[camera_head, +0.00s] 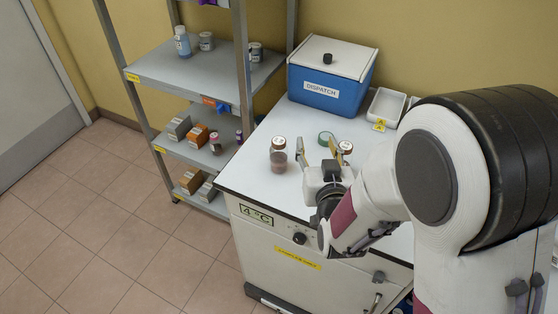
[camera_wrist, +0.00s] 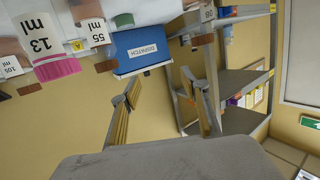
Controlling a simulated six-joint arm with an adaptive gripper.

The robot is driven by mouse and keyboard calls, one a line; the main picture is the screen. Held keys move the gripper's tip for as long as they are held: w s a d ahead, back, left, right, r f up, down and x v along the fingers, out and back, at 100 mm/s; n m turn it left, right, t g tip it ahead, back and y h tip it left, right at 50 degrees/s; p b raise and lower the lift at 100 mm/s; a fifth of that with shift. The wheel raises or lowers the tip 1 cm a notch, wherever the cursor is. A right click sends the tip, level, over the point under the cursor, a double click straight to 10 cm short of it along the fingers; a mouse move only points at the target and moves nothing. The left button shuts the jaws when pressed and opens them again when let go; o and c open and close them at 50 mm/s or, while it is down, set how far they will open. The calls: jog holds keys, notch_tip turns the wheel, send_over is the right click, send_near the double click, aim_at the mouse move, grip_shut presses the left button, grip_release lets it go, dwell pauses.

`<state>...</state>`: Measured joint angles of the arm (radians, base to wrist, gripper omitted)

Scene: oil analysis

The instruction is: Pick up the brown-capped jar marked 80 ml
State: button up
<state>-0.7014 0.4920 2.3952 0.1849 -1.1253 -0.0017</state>
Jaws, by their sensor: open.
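My gripper (camera_head: 317,150) is open and empty over the white bench top; it also shows in the wrist view (camera_wrist: 160,88), where the picture is upside down. A brown-capped jar (camera_head: 278,156) with reddish contents stands left of my gripper. A brown-capped jar beside the right finger in the wrist view (camera_wrist: 200,41) has a partly cut-off label that I cannot read surely. Another brown-capped jar (camera_head: 346,147), partly hidden, stands right of the fingers. In the wrist view, a brown-capped jar (camera_wrist: 104,66) is marked 55 ml.
A green-capped jar (camera_head: 326,137) stands behind my fingers. A pink-capped jar (camera_wrist: 56,69) is marked 13 ml. A blue dispatch box (camera_head: 328,92) and a white tray (camera_head: 386,106) stand at the back. Metal shelving (camera_head: 180,70) is on the left.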

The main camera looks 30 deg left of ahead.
aim_at(280, 148)
jog(key=shift+s+a+f+n+t+y, duration=0.2)
jog(key=shift+s+a+f+y, duration=0.25)
jog(key=shift+s+a+f, duration=0.45)
jog(key=shift+s+a+f+n+t+y, duration=0.15)
jog(key=shift+s+a+f+n+y, duration=0.35)
jog(key=shift+a, duration=0.6)
jog(key=shift+s+a+f+n+t+y, duration=0.15)
jog(key=shift+s+a+f+y, duration=0.35)
jog(key=shift+s+a, duration=0.5)
jog(key=shift+w, duration=0.15)
jog(key=shift+x, duration=1.05)
jog(key=shift+w+a, duration=0.1)
jog(key=shift+a, duration=0.05)
jog(key=shift+f+x, duration=0.2)
jog(key=shift+x, duration=0.65)
jog(key=shift+f+x, duration=0.15)
jog(key=shift+x, duration=1.6)
jog(key=shift+c, duration=0.3)
